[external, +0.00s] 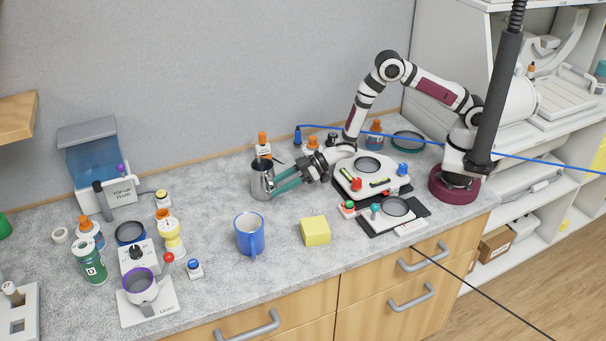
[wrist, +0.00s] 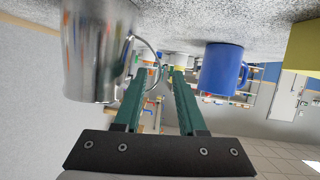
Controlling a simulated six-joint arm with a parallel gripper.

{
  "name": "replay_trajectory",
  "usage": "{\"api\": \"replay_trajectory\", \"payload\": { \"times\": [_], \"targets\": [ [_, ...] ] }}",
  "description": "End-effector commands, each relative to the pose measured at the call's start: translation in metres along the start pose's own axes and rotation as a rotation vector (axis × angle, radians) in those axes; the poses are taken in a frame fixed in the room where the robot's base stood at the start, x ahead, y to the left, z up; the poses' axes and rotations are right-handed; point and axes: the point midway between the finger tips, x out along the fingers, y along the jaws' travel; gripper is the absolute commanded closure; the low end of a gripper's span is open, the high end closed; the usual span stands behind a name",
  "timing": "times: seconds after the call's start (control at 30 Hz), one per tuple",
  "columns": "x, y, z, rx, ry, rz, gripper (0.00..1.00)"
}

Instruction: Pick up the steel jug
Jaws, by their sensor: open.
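The steel jug (external: 262,182) stands upright on the grey counter, left of my gripper in the external view. In the wrist view the jug (wrist: 92,50) fills the upper left, close to the left finger, and its thin handle curves toward the space between the fingertips. My gripper (external: 281,181) is low, with its green fingers reaching left to the jug's side. The fingers (wrist: 159,76) are apart and hold nothing. I cannot tell whether either finger touches the jug or its handle.
A blue mug (external: 249,234) stands in front of the jug, with a yellow block (external: 315,231) to its right. A white device (external: 372,176) sits beneath my forearm. Orange-capped bottles (external: 263,146) stand behind. Counter left of the jug is mostly clear.

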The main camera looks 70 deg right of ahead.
Motion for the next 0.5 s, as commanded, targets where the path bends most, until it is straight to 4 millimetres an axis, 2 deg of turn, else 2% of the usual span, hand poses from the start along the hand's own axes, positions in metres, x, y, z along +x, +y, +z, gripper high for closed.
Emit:
{"api": "replay_trajectory", "payload": {
  "times": [0.3, 0.5],
  "targets": [
    [0.051, 0.000, 0.003, -0.001, 0.000, 0.000, 0.60],
    [0.054, 0.000, 0.003, -0.001, -0.002, 0.000, 0.60]
  ]
}}
